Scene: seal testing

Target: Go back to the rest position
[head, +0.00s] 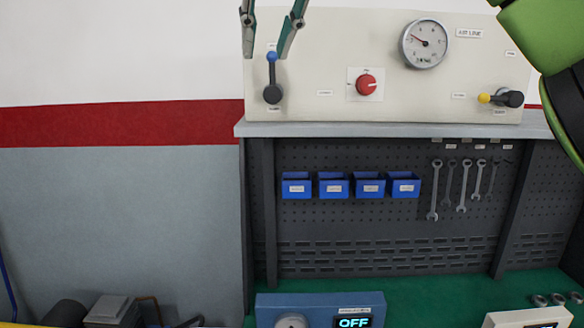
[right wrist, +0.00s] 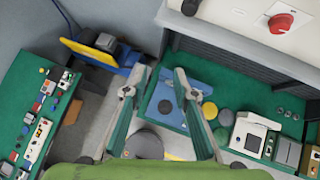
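My right gripper (head: 266,54) hangs at the top of the head view, fingers pointing down. Its two slim grey-green fingers are spread with nothing between them. In the picture the tips lie on either side of the blue-tipped lever (head: 272,73) on the panel; I cannot tell how far in front of it they are. In the right wrist view the gripper (right wrist: 164,75) is also open and empty, above a blue device (right wrist: 169,108) on the green bench. My left gripper is in neither view.
The cream panel (head: 330,55) carries a gauge (head: 424,43), a red knob (head: 366,84) and a yellow-tipped lever (head: 499,97). Below are blue bins (head: 333,186) and hanging wrenches (head: 434,190). A blue box reading OFF (head: 320,305) stands on the bench. Another green table (right wrist: 35,88) is at left.

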